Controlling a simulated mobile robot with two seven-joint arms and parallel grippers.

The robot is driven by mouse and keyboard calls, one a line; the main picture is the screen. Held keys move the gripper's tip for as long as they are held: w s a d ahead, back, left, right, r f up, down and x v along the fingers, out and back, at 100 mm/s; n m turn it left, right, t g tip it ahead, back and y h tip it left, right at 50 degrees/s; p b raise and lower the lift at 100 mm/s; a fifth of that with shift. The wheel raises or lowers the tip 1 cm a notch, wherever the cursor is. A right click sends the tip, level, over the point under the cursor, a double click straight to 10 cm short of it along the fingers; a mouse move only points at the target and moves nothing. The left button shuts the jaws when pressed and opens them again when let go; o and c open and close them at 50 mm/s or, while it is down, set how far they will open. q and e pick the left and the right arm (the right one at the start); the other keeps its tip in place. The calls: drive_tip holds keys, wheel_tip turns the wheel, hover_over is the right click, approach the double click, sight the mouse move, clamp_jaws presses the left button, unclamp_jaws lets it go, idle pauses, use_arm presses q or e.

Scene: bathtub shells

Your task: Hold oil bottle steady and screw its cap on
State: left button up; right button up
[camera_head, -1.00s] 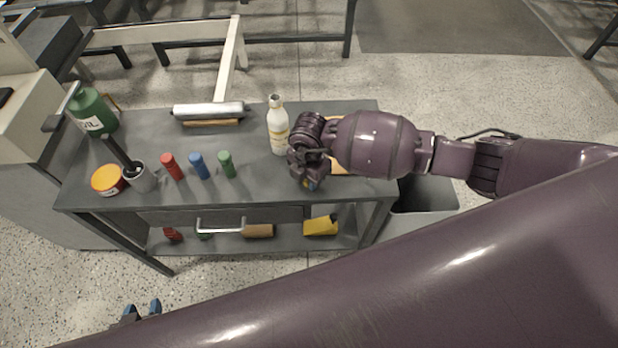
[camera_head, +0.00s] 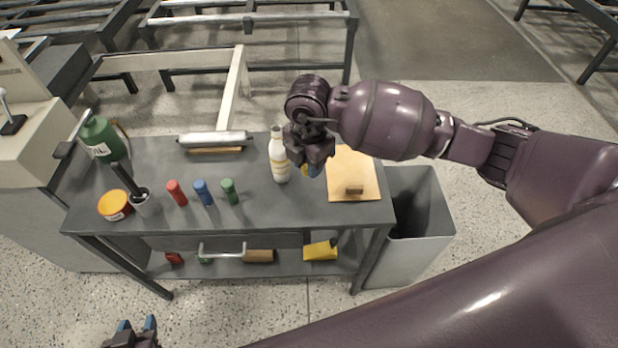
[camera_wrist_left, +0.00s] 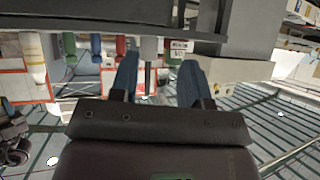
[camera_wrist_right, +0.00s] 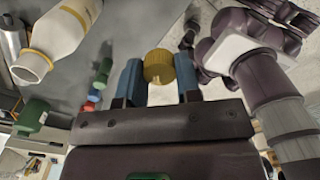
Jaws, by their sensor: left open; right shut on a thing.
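The white oil bottle (camera_head: 279,158) stands upright on the grey bench, its neck open. It also shows at the upper left of the right wrist view (camera_wrist_right: 62,32). My right gripper (camera_head: 312,168) is just right of the bottle, above the bench. In the right wrist view its blue fingers are shut on a ribbed yellow cap (camera_wrist_right: 158,66), apart from the bottle's neck. My left gripper (camera_head: 136,326) is open and empty, low in front of the bench. The left wrist view shows its fingers (camera_wrist_left: 158,80) spread, with nothing between them.
Red (camera_head: 177,193), blue (camera_head: 203,192) and green (camera_head: 229,191) cylinders stand left of the bottle. A green can (camera_head: 101,139), an orange-lidded tin (camera_head: 114,206) and a grey cup (camera_head: 145,203) are further left. A wooden board (camera_head: 362,170) lies at right; a grey bin (camera_head: 428,245) stands beside the bench.

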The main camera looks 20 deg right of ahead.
wheel_tip(320, 180, up, 3)
drive_tip(key=shift+r, duration=0.25)
use_arm(q)
drive_tip(key=shift+s+r, duration=0.1)
drive_tip(key=shift+s, duration=0.1)
drive_tip(key=shift+s, duration=0.1)
